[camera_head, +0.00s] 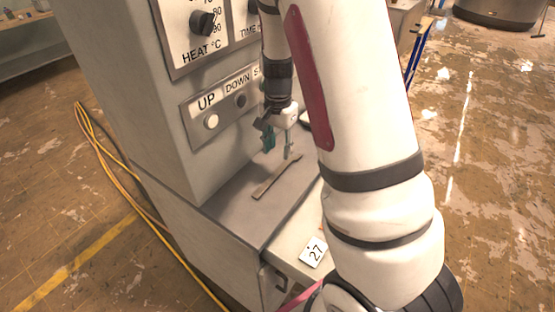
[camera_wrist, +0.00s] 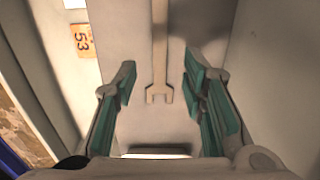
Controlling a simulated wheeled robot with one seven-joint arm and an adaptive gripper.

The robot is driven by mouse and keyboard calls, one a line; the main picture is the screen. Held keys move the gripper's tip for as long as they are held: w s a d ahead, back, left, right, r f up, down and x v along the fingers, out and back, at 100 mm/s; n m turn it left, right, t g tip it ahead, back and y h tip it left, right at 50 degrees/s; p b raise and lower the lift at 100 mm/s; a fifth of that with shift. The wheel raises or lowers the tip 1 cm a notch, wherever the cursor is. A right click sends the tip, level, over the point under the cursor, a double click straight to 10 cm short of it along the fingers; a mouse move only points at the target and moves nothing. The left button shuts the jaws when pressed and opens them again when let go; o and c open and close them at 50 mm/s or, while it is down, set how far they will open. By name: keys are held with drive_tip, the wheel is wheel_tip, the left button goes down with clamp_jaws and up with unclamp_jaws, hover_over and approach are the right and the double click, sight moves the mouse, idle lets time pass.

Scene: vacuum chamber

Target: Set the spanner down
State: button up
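The spanner (camera_head: 273,180) is a long, thin, tan tool lying flat on the grey ledge (camera_head: 238,217) of the machine. In the wrist view the spanner (camera_wrist: 160,55) runs away from me, its open-jaw end nearest. My gripper (camera_head: 280,146) is over the ledge, above the spanner's far part. In the wrist view my gripper (camera_wrist: 159,75) has its two teal-padded fingers wide apart, with a clear gap on each side of the spanner. Nothing is held. The spanner's far end is cut off in the wrist view.
The machine's upright panel (camera_head: 220,105) with UP and DOWN buttons stands close beside the gripper. A yellow cable (camera_head: 110,165) lies along the floor at left. The ledge around the spanner is clear.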

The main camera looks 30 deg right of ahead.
drive_tip(key=s+a+r+n+t, duration=0.1)
drive_tip(key=s+a+r+n, duration=0.15)
drive_tip(key=r, duration=0.35)
drive_tip(key=s+a+r+n+t+y, duration=0.1)
drive_tip(key=s+a+r+n, duration=0.1)
drive_tip(key=s+a+r, duration=0.3)
drive_tip(key=s+a+r+n+t, duration=0.1)
drive_tip(key=a+r+n, duration=0.1)
drive_tip(key=r, duration=0.5)
drive_tip(key=s+a+r+n+t, duration=0.1)
drive_tip(key=s+a+r+n, duration=0.1)
drive_tip(key=s, duration=0.4)
drive_tip(key=s+a+r+n+t+h, duration=0.1)
drive_tip(key=s+a+r+n, duration=0.1)
drive_tip(key=s+n, duration=0.3)
drive_tip(key=shift+s+r, duration=0.6)
drive_tip(key=shift+r, duration=0.1)
drive_tip(key=shift+d, duration=0.1)
